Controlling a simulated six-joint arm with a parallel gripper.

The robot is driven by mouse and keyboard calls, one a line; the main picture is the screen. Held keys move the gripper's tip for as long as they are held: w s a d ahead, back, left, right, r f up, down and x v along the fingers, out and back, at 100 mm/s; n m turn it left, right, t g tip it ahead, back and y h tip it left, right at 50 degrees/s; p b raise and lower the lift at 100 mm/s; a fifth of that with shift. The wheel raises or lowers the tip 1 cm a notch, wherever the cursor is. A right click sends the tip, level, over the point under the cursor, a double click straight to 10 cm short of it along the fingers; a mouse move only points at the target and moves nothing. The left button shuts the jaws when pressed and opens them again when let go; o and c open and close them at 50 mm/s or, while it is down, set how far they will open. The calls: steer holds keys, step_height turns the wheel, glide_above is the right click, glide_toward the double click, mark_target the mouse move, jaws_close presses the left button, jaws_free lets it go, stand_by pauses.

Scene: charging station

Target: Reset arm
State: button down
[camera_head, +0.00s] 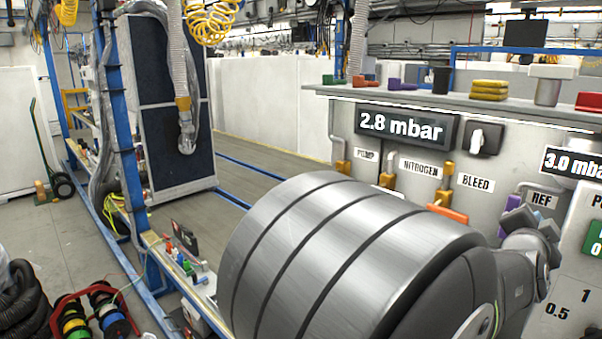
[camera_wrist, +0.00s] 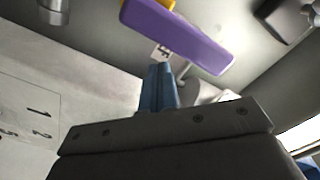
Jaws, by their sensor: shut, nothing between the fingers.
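In the wrist view my gripper (camera_wrist: 158,70) shows as two blue fingers pressed together, with nothing between them. A long purple handle (camera_wrist: 180,35) lies just beyond the fingertips; the fingers look apart from it, but the exact gap is hard to judge. In the camera_head view a purple handle (camera_head: 517,217) is by the REF label (camera_head: 541,199) at the right of the panel, close to my wrist (camera_head: 535,245). The fingers cannot be made out clearly there.
The grey panel (camera_head: 345,120) carries a 2.8 mbar display (camera_head: 402,126), a dark switch with a white knob (camera_head: 478,137), and orange handles such as the one under BLEED (camera_head: 447,214). Open floor lies at left.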

steer(key=v, duration=1)
steer(key=w+d+f, duration=0.2)
steer(key=w+d, duration=0.4)
steer(key=d, duration=0.2)
steer(key=shift+w+f, duration=0.15)
steer(key=shift+w, duration=0.05)
stand_by(0.9)
